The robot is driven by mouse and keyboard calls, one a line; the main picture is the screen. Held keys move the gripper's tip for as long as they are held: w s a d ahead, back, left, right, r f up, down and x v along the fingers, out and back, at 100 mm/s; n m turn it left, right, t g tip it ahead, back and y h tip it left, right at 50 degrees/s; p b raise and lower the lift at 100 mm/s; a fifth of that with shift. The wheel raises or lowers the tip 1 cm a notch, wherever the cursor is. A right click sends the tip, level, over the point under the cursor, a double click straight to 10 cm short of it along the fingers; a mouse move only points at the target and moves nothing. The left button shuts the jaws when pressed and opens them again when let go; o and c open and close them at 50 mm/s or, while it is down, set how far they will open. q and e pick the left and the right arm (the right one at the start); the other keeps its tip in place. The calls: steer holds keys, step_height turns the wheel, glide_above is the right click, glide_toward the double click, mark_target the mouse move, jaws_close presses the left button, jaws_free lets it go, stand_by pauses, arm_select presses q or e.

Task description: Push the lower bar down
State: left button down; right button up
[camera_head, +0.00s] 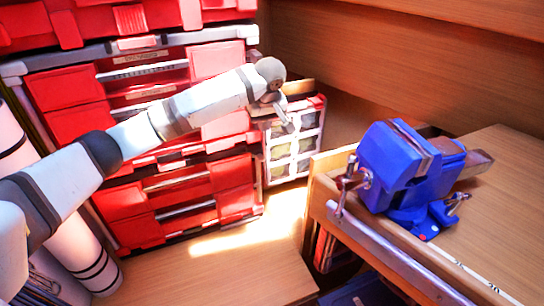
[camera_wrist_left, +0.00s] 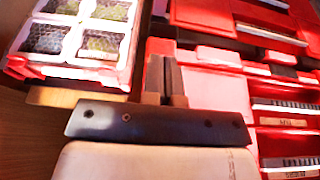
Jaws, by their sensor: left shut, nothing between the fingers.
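My left gripper (camera_head: 287,122) is at the end of my arm, in front of the right side of the red toolboxes, beside the small-parts organizer. Its fingers (camera_wrist_left: 163,75) are together and empty in the left wrist view. Several bars show: a long grey bar (camera_head: 130,48) across the upper toolbox, a thin silver bar (camera_head: 187,219) low on the stack, and a grey rail (camera_head: 385,246) along the bench edge. I cannot tell which is the lower bar. The gripper holds none of them. My right gripper is not in view.
The stacked red toolboxes (camera_head: 65,90) fill the left. The organizer (camera_head: 292,150) has clear compartments. A blue vise (camera_head: 400,165) is on the wooden bench (camera_head: 490,225) at right. White rolls (camera_head: 75,245) stand at lower left. The wooden surface (camera_head: 215,275) in front is mostly clear.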

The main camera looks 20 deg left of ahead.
arm_select(q)
steer(key=shift+w+a+r, duration=0.2)
steer(key=shift+r, duration=0.1)
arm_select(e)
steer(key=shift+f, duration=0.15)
arm_select(q)
steer(key=b, duration=0.3)
glide_toward(260, 158)
steer(key=x, duration=0.6)
steer(key=shift+w+f, duration=0.1)
steer(key=shift+f, duration=0.5)
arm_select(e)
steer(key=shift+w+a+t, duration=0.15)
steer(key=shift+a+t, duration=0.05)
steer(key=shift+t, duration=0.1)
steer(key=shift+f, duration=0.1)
